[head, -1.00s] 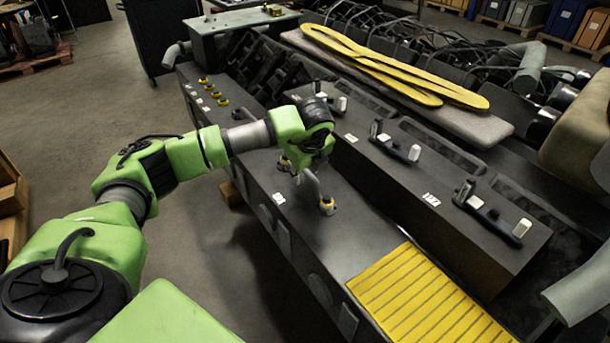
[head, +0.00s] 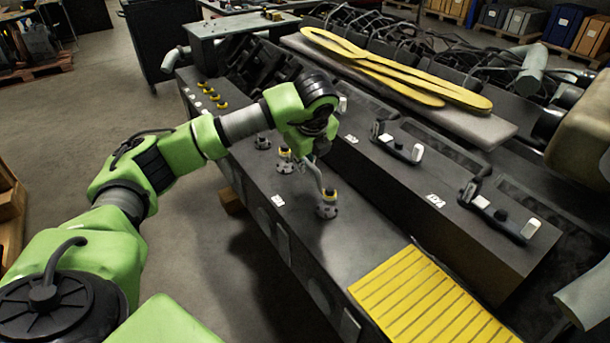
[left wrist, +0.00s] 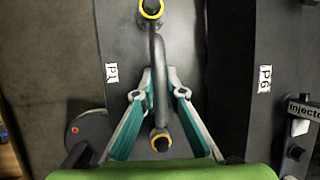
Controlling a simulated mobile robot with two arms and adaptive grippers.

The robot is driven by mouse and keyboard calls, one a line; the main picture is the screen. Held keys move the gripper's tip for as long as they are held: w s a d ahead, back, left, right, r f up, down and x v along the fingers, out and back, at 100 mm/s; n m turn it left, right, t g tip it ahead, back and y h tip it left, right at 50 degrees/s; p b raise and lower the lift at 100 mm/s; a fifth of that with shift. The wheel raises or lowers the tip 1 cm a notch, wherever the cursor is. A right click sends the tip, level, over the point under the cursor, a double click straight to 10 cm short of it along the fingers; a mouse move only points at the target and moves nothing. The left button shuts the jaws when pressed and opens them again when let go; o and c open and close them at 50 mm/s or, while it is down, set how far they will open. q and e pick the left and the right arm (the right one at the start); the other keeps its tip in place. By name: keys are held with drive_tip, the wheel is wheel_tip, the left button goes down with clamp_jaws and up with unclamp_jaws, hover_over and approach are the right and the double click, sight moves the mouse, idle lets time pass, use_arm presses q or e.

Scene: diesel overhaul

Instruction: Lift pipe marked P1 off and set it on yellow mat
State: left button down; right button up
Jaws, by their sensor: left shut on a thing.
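The pipe at label P1 is a grey bent tube (head: 315,178) with a yellow collar at each end. It also shows in the left wrist view (left wrist: 159,85), running between the fingers. My left gripper (left wrist: 158,93) is shut on the pipe near its middle. In the head view the collars sit just above dark round fittings (head: 327,211) on the engine's near ledge, so the pipe looks slightly raised. The P1 label (head: 278,201) is on the ledge beside it. The yellow mat (head: 425,300) lies empty on the ledge at front right. My right gripper is not in view.
A raised block (head: 450,205) with black injector-like parts and labels runs along the ledge's far side. Yellow gasket-like strips (head: 400,65) lie on a grey board behind. Several yellow-ringed fittings (head: 212,97) stand at the far left. The ledge between pipe and mat is clear.

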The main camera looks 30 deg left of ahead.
use_arm(q)
drive_tip(key=s+d+r+p, duration=0.1)
drive_tip(key=s+d+r, duration=0.3)
drive_tip(key=r, duration=0.2)
drive_tip(key=s+d+r+p, duration=0.1)
drive_tip(key=s+d+r, duration=0.3)
drive_tip(key=r, duration=0.3)
drive_tip(key=shift+s+r+p, duration=0.15)
drive_tip(key=shift+s+p, duration=0.25)
drive_tip(key=shift+s, duration=0.35)
